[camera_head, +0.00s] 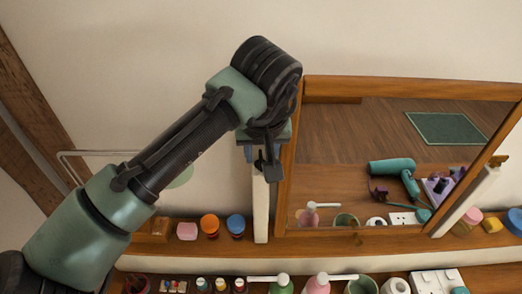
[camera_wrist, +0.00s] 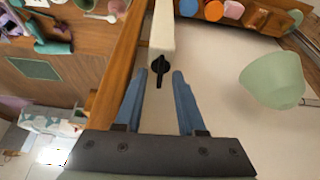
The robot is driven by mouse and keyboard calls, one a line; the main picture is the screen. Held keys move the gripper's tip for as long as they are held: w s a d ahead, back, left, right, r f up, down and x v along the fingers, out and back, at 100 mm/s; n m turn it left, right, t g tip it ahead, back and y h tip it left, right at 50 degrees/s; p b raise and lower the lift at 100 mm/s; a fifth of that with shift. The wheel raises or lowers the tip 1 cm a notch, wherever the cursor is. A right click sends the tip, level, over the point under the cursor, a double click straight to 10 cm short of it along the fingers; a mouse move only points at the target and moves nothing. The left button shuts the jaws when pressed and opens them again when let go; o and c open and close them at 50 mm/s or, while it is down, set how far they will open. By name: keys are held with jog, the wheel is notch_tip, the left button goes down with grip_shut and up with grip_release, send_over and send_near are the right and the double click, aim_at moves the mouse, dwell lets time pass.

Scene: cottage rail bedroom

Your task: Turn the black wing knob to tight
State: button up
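The black wing knob (camera_wrist: 159,68) sits at the end of a white post (camera_wrist: 162,30) beside the mirror's wooden frame (camera_wrist: 118,70). In the wrist view its wing lies nearly upright in the picture. My gripper (camera_wrist: 159,76) is open, with one blue finger on each side of the knob. Gaps show between the fingers and the knob; I see no contact. In the head view my gripper (camera_head: 265,155) is at the top of the white post (camera_head: 261,210), left of the mirror, and it largely hides the knob area. No tightness marking is readable.
The mirror (camera_head: 350,140) reflects the floor, a green mat and a teal hair dryer. Orange (camera_head: 209,225) and blue (camera_head: 236,225) lidded jars stand on the shelf below. Pump bottles (camera_head: 318,284) line the front. A pale green bowl-like thing (camera_wrist: 272,80) is right in the wrist view.

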grip_shut()
dwell(0.4)
jog(key=m+h, duration=0.1)
jog(key=m, duration=0.1)
jog(key=m+p, duration=0.1)
jog(key=m, duration=0.1)
jog(key=shift+a+m+g+h, duration=0.1)
jog(key=shift+m+g+h, duration=0.2)
jog(key=shift+m+h, duration=0.1)
jog(key=m, duration=0.2)
jog(key=m+h+p, duration=0.1)
jog(key=m, duration=0.1)
jog(key=shift+w+a+m+g+h, duration=0.1)
jog(key=shift+m+g+h, duration=0.2)
jog(key=shift+g, duration=0.1)
jog(key=m+g+h, duration=0.1)
jog(key=m, duration=0.3)
jog(key=shift+w, duration=0.1)
jog(key=m+g, duration=0.2)
jog(key=m, duration=0.3)
jog(key=shift+w+a, duration=0.1)
jog(key=shift+w, duration=0.05)
jog(key=shift+r, duration=0.1)
